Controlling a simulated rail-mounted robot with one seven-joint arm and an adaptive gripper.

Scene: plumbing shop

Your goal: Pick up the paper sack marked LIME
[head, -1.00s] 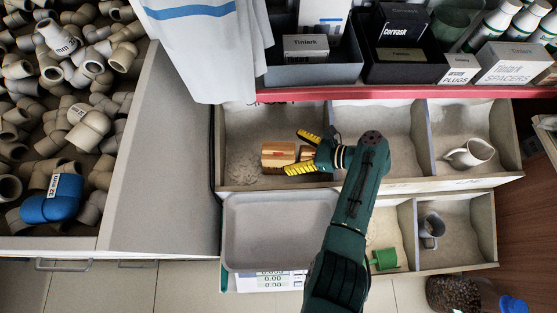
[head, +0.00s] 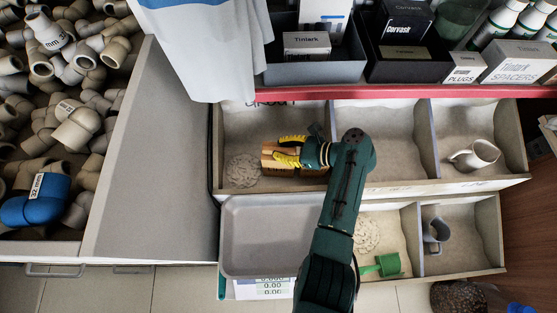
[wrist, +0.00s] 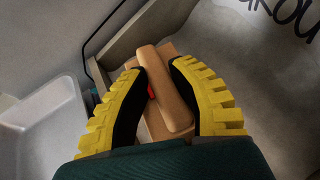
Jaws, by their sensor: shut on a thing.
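A tan-brown, block-like thing (head: 268,154) with a rounded bar along its top sits in the upper left compartment (head: 290,115) of the sand-coloured bins. In the wrist view the tan thing (wrist: 165,92) shows a small red mark. I cannot read LIME on it, and cannot tell whether it is the paper sack. My gripper (head: 280,150), with yellow ribbed fingers, is shut on it, one finger on each side of the top bar. In the wrist view the gripper (wrist: 157,68) hides its lower sides. No clearance beneath the thing is visible.
A pale heap (head: 243,170) lies left of the held thing. Compartment walls stand close around my gripper. A grey tray (head: 275,235) on a scale is in front. A white jug (head: 474,156), green scoop (head: 384,265) and grey mug (head: 436,232) occupy other compartments. A cloth (head: 200,50) hangs behind.

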